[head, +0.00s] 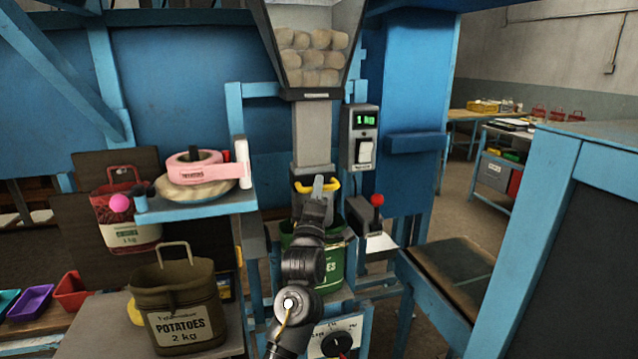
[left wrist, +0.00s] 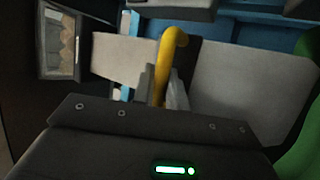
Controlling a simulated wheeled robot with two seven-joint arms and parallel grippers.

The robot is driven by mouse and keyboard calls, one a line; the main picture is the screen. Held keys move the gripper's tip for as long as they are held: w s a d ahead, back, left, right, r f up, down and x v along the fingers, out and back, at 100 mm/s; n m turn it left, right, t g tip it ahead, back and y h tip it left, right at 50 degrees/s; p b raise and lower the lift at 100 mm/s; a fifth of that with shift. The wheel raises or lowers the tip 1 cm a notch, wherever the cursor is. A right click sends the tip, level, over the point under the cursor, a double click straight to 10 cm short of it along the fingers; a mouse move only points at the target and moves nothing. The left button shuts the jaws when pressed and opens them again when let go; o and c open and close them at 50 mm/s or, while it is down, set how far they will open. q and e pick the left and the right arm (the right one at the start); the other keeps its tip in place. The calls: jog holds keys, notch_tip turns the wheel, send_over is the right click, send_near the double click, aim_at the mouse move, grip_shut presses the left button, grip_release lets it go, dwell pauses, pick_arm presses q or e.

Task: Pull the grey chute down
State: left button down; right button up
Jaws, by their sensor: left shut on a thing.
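The grey chute (head: 312,135) hangs upright below a hopper of potatoes. A yellow handle (head: 333,186) sits at its lower end. My left gripper (head: 318,187) is at the handle, its arm reaching up from below. In the left wrist view, the fingers of my left gripper (left wrist: 163,88) are shut around the yellow handle (left wrist: 168,55), with grey chute faces (left wrist: 240,80) on both sides. A green sack (head: 333,265) stands below the chute, partly hidden by my arm. My right gripper is not in view.
A box with a green display (head: 365,120) and a red-knobbed lever (head: 377,200) stand right of the chute. A shelf (head: 200,208) with a pink tape roll (head: 200,172) is at left. A brown potato sack (head: 180,305) stands at front left.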

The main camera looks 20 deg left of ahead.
pick_arm(q)
jog(key=shift+f, duration=0.8)
jog(key=c, duration=1.7)
grip_release()
jog(key=b+v, duration=0.3)
jog(key=v, duration=0.8)
